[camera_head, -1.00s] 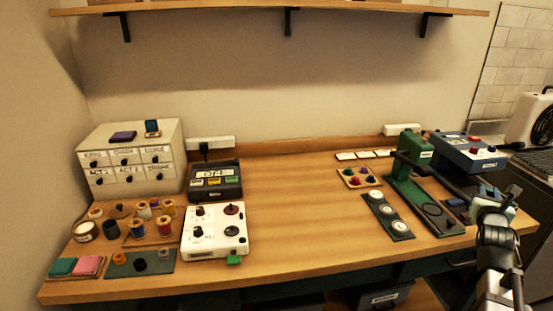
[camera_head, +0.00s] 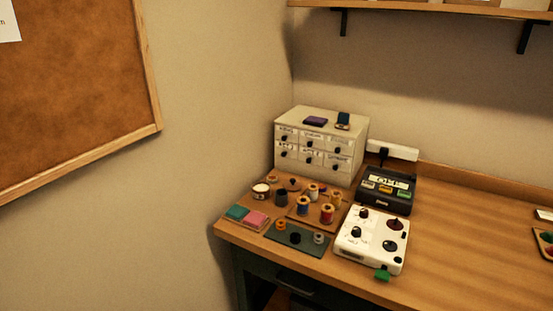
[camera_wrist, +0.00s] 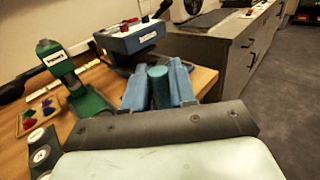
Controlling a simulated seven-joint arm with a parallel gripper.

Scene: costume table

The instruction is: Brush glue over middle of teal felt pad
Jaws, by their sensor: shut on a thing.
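The teal felt pad (camera_head: 237,212) lies at the near left corner of the table in the head view, beside a pink pad (camera_head: 256,219). My gripper (camera_wrist: 159,72) shows only in the wrist view, at the table's right end, far from the pads. Its blue fingers are shut on a teal cylinder (camera_wrist: 158,88), perhaps a brush handle. The cylinder's other end is hidden.
Thread spools (camera_head: 327,213) and a dark mat with small rings (camera_head: 297,238) sit near the pads. A white control box (camera_head: 372,240) and a drawer cabinet (camera_head: 320,148) stand close by. A green press (camera_wrist: 88,103) and a blue box (camera_wrist: 130,38) are near my gripper.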

